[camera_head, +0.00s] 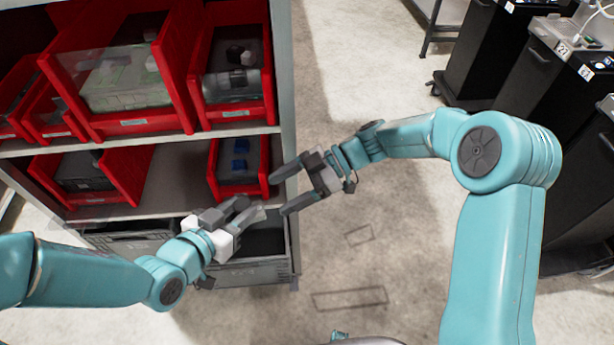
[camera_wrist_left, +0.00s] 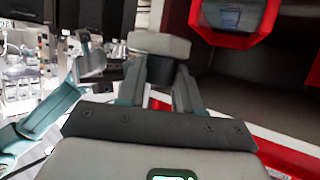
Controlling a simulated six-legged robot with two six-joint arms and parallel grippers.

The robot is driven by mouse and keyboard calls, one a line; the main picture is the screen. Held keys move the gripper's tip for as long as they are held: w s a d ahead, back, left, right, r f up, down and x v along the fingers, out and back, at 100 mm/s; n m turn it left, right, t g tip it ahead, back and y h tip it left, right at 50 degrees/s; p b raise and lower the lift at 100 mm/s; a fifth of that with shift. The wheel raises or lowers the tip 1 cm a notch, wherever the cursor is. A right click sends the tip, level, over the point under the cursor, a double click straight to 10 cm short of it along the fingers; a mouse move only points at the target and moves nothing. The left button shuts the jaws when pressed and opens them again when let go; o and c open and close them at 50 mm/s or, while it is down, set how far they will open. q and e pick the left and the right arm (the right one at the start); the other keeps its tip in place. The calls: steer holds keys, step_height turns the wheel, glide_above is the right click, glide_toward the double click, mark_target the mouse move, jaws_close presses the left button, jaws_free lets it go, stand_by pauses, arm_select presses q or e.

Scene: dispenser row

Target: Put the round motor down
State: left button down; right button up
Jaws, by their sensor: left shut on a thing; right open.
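The round motor (camera_wrist_left: 159,45) shows in the left wrist view as a short, light grey, rounded body with a dark lower part. My left gripper (camera_wrist_left: 160,78) is shut on it, one finger on each side. In the head view my left gripper (camera_head: 245,209) is in front of the shelf's lower level, and the motor is hard to tell from the fingers there. My right gripper (camera_head: 290,188) is open and empty, to the right of the left one, its fingers pointing left toward the shelf's edge.
The lower shelf board (camera_head: 172,185) has a bare stretch between a red bin (camera_head: 131,172) on the left and a red bin (camera_head: 240,188) with blue pieces on the right. Larger red bins (camera_head: 133,126) fill the upper level. Grey crates (camera_head: 262,270) stand below.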

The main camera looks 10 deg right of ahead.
mark_target(259, 206)
steer(key=x, duration=0.5)
steer(key=shift+a+f, duration=0.1)
steer(key=shift+a, duration=0.2)
steer(key=shift+s, duration=0.1)
